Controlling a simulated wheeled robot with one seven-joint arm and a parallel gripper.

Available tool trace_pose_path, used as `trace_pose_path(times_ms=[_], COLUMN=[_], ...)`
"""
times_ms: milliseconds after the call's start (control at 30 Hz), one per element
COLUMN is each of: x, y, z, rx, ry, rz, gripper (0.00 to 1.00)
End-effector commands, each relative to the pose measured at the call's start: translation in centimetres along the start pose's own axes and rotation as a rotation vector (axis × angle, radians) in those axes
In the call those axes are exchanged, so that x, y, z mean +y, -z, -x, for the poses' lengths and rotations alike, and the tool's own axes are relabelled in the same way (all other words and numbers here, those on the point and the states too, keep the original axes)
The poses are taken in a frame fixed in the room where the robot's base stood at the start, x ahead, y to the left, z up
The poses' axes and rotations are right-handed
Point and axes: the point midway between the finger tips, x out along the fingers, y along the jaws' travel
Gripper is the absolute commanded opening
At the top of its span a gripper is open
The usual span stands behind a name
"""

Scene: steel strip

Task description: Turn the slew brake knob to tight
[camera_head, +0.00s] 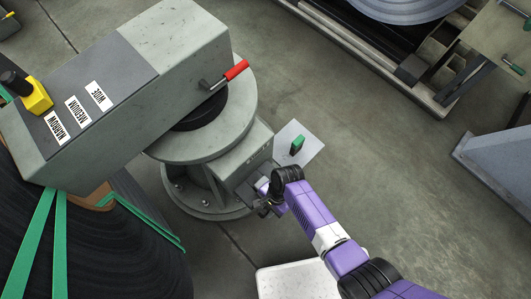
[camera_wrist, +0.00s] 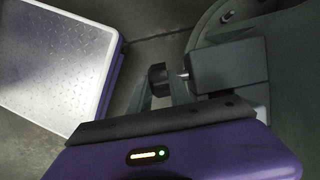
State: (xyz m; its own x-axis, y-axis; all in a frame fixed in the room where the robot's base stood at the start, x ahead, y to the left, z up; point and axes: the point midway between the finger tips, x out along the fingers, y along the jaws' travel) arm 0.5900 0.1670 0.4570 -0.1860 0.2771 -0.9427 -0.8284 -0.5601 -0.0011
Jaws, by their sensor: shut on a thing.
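The slew brake knob (camera_wrist: 158,75) is a small dark knob on a short metal shaft that comes out of a grey block (camera_wrist: 228,65) in the wrist view. My gripper (camera_wrist: 163,90) is shut on the knob, with its two grey fingers around it. In the head view my gripper (camera_head: 264,203) is at the lower side of the grey pedestal (camera_head: 205,180), and the knob is hard to make out behind it. No mark for the knob's tight position can be read.
A pale plate with a green handle (camera_head: 297,145) stands just above my gripper. A red-handled lever (camera_head: 236,70) sticks out of the grey arm (camera_head: 175,45), which carries NARROW, MEDIUM and WIDE labels and a yellow slider (camera_head: 38,97). A strapped dark coil (camera_head: 100,250) lies at left.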

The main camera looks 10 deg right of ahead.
Motion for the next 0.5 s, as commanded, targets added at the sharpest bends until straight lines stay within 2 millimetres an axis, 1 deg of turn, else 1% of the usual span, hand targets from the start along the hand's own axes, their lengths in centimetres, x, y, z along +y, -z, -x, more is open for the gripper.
trace_pose_path(times_ms=[33,300,500], x=[-0.15,-0.23,-0.20], y=[0.40,0.88,1.10], z=[-0.17,-0.51,-0.63], rx=[-0.046,-0.295,-0.447], ry=[0.004,0.005,0.005], rz=[-0.010,-0.006,-0.004], gripper=[0.00,0.00,0.00])
